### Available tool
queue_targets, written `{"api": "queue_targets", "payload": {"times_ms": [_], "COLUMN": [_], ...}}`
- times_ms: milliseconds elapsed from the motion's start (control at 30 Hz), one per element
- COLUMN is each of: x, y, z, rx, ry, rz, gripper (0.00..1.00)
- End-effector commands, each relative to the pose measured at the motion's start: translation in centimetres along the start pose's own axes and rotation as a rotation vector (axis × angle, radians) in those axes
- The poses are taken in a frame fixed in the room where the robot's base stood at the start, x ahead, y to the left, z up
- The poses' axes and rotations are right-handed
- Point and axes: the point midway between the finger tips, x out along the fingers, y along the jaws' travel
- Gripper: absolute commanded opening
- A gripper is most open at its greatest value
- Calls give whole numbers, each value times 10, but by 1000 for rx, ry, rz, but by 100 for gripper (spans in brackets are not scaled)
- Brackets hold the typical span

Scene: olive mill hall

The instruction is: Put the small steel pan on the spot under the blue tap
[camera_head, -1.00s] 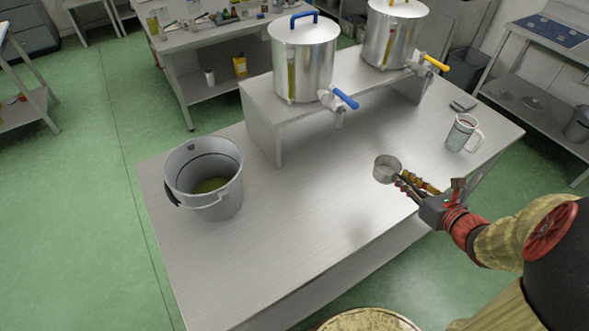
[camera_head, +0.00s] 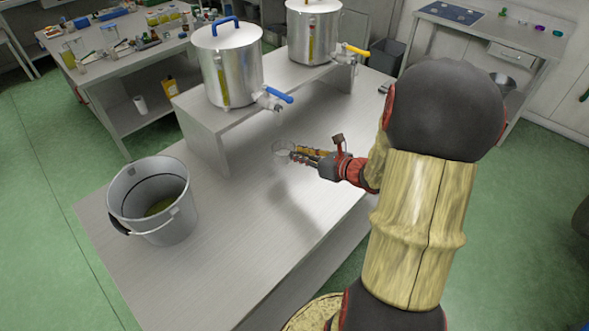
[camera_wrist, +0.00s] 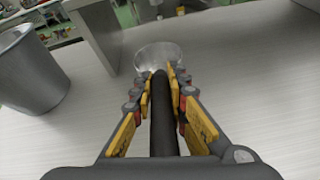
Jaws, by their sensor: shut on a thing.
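The small steel pan (camera_head: 283,148) is in front of the raised shelf, a little right of and below the blue tap (camera_head: 277,97) in the head view. My gripper (camera_head: 305,155) is shut on the pan's dark handle, which runs between the fingers in the wrist view (camera_wrist: 164,105). The pan's round bowl (camera_wrist: 157,55) points away from my gripper. The blue tap is on the left steel tank (camera_head: 228,65), which stands on the raised shelf. I cannot tell whether the pan touches the table.
A grey bucket (camera_head: 125,190) with yellowish liquid stands at the table's left. A second tank (camera_head: 312,30) with a yellow tap (camera_head: 355,50) stands behind. The steel tabletop (camera_head: 225,240) is clear in front. My arm hides the table's right part.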

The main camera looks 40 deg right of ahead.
Motion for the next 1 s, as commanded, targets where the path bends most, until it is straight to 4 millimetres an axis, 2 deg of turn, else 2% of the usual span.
{"api": "queue_targets", "payload": {"times_ms": [33, 233, 467, 700, 1000], "x": [12, 36, 48, 62, 62], "y": [-4, -15, -20, -27, -27], "z": [-12, -22, -28, -58, -57], "rx": [5, 3, 2, 2, 1], "ry": [3, 1, 1, 2, 1], "rz": [3, 1, 1, 1, 0], "gripper": [0, 0, 0, 0, 0]}}
